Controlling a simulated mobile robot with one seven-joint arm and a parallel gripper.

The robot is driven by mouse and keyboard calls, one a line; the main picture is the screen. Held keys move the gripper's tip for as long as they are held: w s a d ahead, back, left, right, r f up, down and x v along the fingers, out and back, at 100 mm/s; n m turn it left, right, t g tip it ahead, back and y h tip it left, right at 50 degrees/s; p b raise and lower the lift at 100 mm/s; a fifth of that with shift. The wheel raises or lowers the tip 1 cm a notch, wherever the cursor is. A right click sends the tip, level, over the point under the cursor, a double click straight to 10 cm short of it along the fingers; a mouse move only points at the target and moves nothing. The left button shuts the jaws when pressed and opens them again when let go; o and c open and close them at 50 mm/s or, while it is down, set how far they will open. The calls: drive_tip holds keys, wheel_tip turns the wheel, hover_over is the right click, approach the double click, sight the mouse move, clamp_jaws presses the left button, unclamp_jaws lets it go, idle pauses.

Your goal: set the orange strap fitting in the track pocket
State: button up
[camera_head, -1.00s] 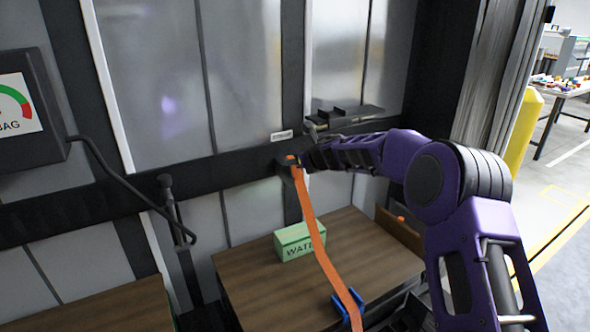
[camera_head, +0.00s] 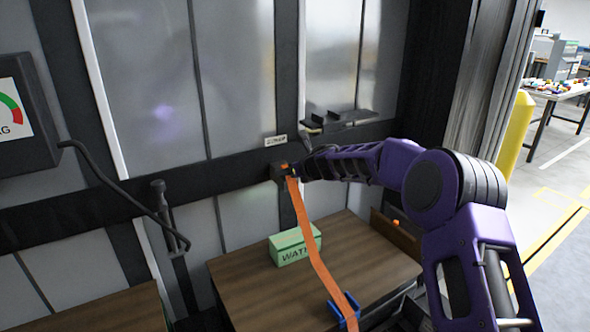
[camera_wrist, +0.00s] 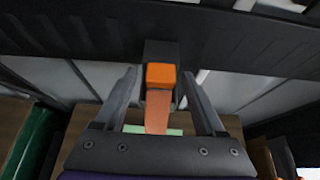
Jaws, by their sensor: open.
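The orange strap fitting (camera_head: 284,165) is at the dark track pocket (camera_head: 276,173) on the wall rail, with the orange strap (camera_head: 315,248) hanging from it. In the wrist view the fitting (camera_wrist: 161,75) shows as an orange block against the black pocket (camera_wrist: 161,49). I cannot tell how deep it sits. My gripper (camera_head: 300,172) is just right of the pocket. In the wrist view its two fingers (camera_wrist: 160,84) are spread on either side of the fitting, with gaps to both sides.
The strap runs down to a blue holder (camera_head: 343,309) on a wooden crate (camera_head: 250,285). A green box marked WATER (camera_head: 294,246) stands on the crate beside the strap. A dark bracket (camera_head: 345,119) sticks out above my gripper. A black lever (camera_head: 170,220) is at left.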

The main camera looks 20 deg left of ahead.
drive_tip(key=b+v, duration=0.3)
drive_tip(key=v, duration=0.9)
